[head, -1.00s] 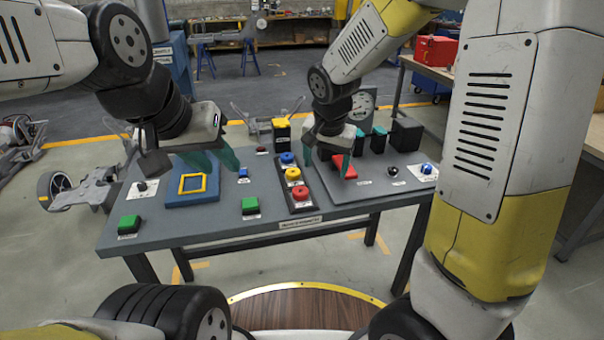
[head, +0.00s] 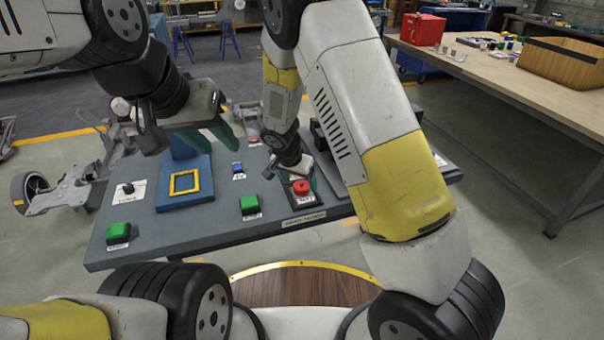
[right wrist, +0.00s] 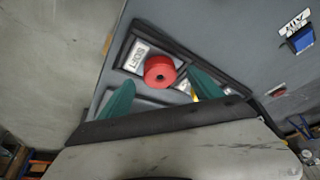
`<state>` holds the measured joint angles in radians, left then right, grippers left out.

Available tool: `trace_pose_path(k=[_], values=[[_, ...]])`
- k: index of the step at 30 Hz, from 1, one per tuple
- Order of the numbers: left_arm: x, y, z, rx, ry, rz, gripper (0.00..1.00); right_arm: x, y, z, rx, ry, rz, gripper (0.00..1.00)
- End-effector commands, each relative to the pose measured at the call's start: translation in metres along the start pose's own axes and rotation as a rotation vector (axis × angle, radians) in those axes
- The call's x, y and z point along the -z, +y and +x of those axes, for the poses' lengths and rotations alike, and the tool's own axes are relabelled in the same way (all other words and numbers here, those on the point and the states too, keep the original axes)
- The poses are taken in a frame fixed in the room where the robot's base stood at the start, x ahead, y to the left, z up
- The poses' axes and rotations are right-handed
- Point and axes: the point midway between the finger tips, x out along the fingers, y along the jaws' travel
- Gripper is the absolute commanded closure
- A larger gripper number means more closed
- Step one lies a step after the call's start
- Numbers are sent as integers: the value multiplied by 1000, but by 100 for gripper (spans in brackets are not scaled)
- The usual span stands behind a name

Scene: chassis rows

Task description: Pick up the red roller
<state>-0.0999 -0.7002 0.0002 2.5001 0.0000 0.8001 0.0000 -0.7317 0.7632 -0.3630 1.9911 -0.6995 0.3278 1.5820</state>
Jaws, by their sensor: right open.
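The red roller (head: 302,187) sits at the near end of a black tray on the grey table in the head view. It also shows in the right wrist view (right wrist: 159,71) as a red round piece in a black tray beside a white label. My right gripper (head: 291,178) is open above the roller. In the right wrist view its teal fingers (right wrist: 161,80) are apart, one on each side of the roller in the picture; no contact is visible. My left gripper (head: 221,151) is open and empty above the back of the table.
Green buttons (head: 118,233), a blue block with a yellow square frame (head: 185,184) and a small blue button (head: 238,169) are on the table. My right arm hides much of the table's right side. A wooden bench (head: 490,75) stands at right.

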Motion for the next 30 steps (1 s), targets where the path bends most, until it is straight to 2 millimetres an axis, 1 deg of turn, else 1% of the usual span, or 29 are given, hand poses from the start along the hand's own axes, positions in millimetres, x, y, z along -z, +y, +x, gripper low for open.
trace_pose_path(k=[1,4,12,17,18,20,21,23,24,30], values=[[0,0,0,0,0,0,64,1,0,8,-2,0,0,25],[0,0,0,0,0,0,64,1,0,17,0,0,1,25],[0,0,0,0,0,0,64,1,0,19,1,0,1,25],[0,0,0,0,0,0,64,1,0,19,1,0,1,57],[0,0,0,0,0,0,64,1,0,19,1,0,1,65],[0,0,0,0,0,0,64,1,0,19,1,0,1,76],[0,0,0,0,0,0,64,1,0,19,1,0,1,84],[0,0,0,0,0,0,64,1,0,19,1,0,1,96],[0,0,0,0,0,0,64,1,0,19,1,1,1,100],[0,0,0,0,0,0,64,1,0,18,1,1,1,100]])
